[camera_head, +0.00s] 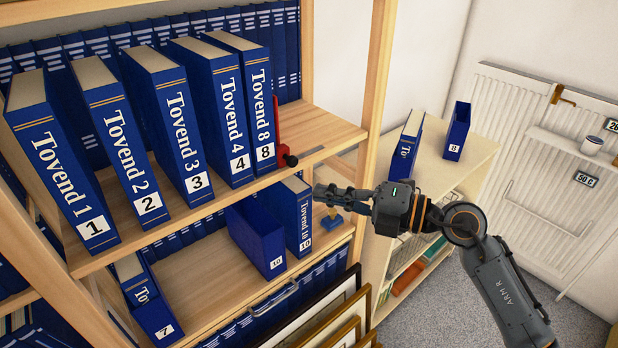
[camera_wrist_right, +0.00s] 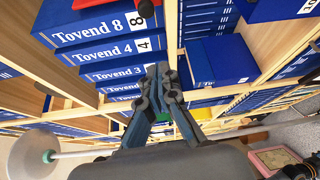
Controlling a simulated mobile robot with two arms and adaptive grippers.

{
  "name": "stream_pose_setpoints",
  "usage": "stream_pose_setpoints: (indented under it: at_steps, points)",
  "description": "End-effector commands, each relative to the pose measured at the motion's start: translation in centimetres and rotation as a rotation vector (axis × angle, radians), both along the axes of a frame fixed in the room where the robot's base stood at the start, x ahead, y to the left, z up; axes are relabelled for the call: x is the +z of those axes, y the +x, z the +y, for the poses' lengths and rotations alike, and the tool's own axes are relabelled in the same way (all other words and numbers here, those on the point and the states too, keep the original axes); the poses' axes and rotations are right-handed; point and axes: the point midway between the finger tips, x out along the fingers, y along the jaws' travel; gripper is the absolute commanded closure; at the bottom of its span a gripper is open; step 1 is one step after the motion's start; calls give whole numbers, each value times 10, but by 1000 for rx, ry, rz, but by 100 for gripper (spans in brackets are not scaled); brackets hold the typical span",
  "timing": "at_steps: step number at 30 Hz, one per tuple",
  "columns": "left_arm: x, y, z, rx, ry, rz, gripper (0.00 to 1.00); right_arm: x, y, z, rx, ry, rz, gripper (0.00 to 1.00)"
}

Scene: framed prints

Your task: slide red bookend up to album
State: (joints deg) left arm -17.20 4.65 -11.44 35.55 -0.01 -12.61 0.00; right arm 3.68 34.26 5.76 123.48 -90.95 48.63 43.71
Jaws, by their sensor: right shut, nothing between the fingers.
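The red bookend (camera_head: 279,128) stands on the upper shelf just right of the blue album marked Tovend 8 (camera_head: 257,95), with a dark red knob (camera_head: 287,157) at its front. It seems to be against or very close to the album; contact cannot be told. It also shows at the top of the right wrist view, where the knob (camera_wrist_right: 146,8) is clear. My right gripper (camera_head: 322,194) is shut and empty, in front of the shelf unit, lower and right of the bookend and apart from it. Its fingers (camera_wrist_right: 158,82) also show in the right wrist view. My left gripper is out of view.
Albums Tovend 1 (camera_head: 55,160) to Tovend 4 stand left of Tovend 8. The shelf (camera_head: 310,128) right of the bookend is bare up to the wooden post (camera_head: 376,80). Blue cases (camera_head: 258,240) stand on the shelf below. A low bookcase (camera_head: 430,175) stands at the right.

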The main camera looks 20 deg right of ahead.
Motion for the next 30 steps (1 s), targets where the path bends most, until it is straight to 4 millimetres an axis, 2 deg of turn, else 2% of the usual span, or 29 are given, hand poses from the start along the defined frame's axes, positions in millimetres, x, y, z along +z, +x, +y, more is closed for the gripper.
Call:
stream_pose_setpoints:
  at_steps: [3,14,18,21,30]
  points:
    - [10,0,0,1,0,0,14,5,12,15,2,6,-2,100]
    - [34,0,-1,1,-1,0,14,1,60,74,2,8,0,100]
    - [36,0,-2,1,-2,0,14,2,71,52,-3,4,-1,100]
    - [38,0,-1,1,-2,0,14,3,76,44,-1,4,1,100]
    - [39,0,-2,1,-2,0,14,3,79,38,0,4,-1,100]
